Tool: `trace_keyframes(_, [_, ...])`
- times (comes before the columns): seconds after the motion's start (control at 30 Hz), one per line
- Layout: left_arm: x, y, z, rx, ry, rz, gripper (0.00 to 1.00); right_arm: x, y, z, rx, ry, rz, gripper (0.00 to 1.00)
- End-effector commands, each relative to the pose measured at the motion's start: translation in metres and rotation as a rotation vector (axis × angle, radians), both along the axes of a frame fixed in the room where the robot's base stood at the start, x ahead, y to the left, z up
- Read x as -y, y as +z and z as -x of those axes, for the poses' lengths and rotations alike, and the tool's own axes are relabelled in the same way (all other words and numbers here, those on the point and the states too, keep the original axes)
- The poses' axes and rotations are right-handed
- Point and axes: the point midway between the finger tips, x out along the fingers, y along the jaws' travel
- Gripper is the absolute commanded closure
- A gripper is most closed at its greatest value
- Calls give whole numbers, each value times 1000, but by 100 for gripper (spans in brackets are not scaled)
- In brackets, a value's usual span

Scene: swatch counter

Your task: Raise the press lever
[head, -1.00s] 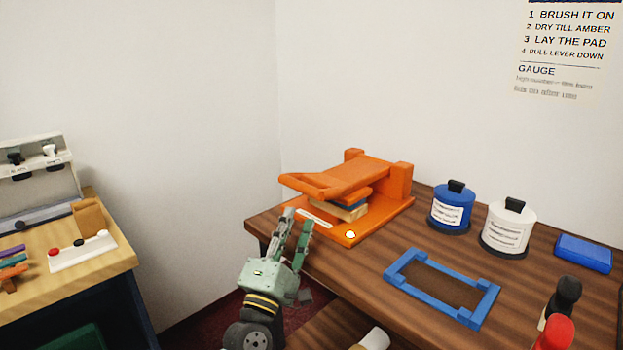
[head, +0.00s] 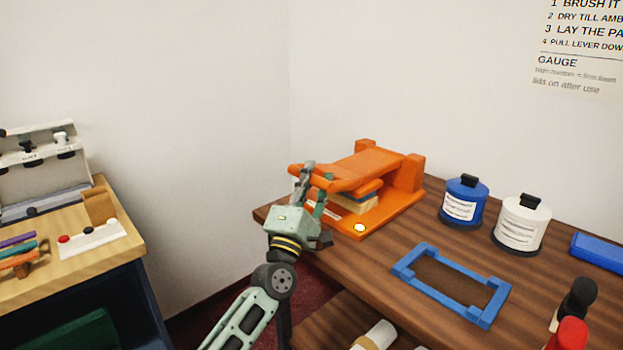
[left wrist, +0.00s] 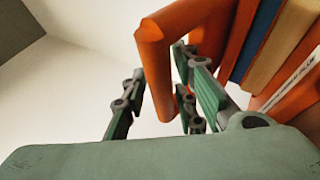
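The orange press (head: 385,217) stands on the wooden counter near the wall. Its lever (head: 362,162) is low, lying over a blue pad (head: 367,190) and a tan block (head: 352,203). My left gripper (head: 317,178) is at the lever's front bar, hiding part of it in the head view. In the left wrist view the lever's bar (left wrist: 155,80) lies between the fingers of my left gripper (left wrist: 165,90). My right gripper is out of view.
A blue frame (head: 408,266), a blue jar (head: 464,205) and a white jar (head: 520,226) stand right of the press. A second bench (head: 120,244) is at left.

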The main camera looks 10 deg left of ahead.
Motion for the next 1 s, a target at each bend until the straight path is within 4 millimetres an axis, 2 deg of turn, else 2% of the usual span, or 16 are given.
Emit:
trace_keyframes(0.13, [0,0,0,-1,0,0,74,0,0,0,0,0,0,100])
trace_keyframes(0.43, [0,0,0,-1,0,0,100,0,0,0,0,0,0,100])
trace_keyframes(0.83, [0,0,0,-1,1,-3,100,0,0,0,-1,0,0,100])
trace_keyframes(1.0, [0,3,2,-5,2,-7,100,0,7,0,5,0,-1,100])
